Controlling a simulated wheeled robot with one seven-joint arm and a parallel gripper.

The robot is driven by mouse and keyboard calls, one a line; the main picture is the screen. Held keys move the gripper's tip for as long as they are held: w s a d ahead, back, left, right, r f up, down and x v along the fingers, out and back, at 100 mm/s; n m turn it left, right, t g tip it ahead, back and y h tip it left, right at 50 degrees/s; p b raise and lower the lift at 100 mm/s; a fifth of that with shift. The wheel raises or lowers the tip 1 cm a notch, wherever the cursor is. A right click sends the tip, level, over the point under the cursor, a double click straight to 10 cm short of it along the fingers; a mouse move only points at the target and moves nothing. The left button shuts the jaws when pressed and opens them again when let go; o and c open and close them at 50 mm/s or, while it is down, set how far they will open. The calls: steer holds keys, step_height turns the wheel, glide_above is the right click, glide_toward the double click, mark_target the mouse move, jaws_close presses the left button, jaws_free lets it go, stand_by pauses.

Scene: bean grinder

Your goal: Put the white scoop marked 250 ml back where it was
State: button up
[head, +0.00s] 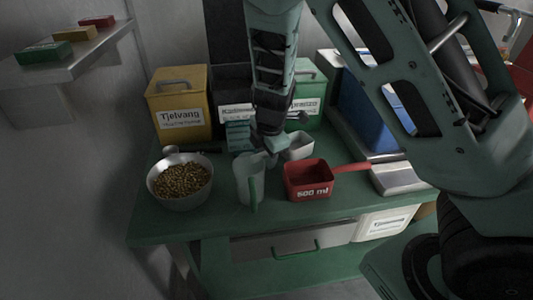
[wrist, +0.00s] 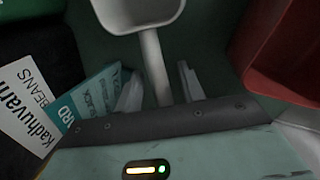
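The white scoop (head: 299,146) rests on the green table behind the red scoop; no 250 ml marking is legible. In the wrist view its white cup (wrist: 138,14) is at the top, with its handle (wrist: 152,62) running down toward my gripper. My gripper (wrist: 160,90) is open, its two pale fingers on either side of the handle, with visible gaps. In the head view my gripper (head: 270,157) is low over the table, just left of the scoop's cup. The handle is mostly hidden there by my arm.
A red 500 ml scoop (head: 308,181), a pale jug (head: 248,175) and a bowl of beans (head: 180,184) stand in front. Yellow (head: 180,105), black (head: 231,86) and green (head: 312,90) bins stand behind, with a teal packet (head: 238,136) before the black bin. A metal-topped machine (head: 400,177) is right.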

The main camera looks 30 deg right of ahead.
steer(key=shift+r, duration=0.1)
steer(key=p+v, duration=0.6)
steer(key=v, duration=0.6)
steer(key=s+a+r+m+t+y, duration=0.1)
steer(key=s+a+r+m+t, duration=0.15)
steer(key=a+r+m, duration=0.4)
steer(key=s+a+m+g, duration=0.2)
steer(key=s, duration=0.9)
steer(key=s+a+m+g, duration=0.2)
steer(key=s+m+g, duration=0.1)
steer(key=s, duration=0.8)
steer(key=shift+s+a+r, duration=0.3)
steer(key=shift+s+r, duration=0.05)
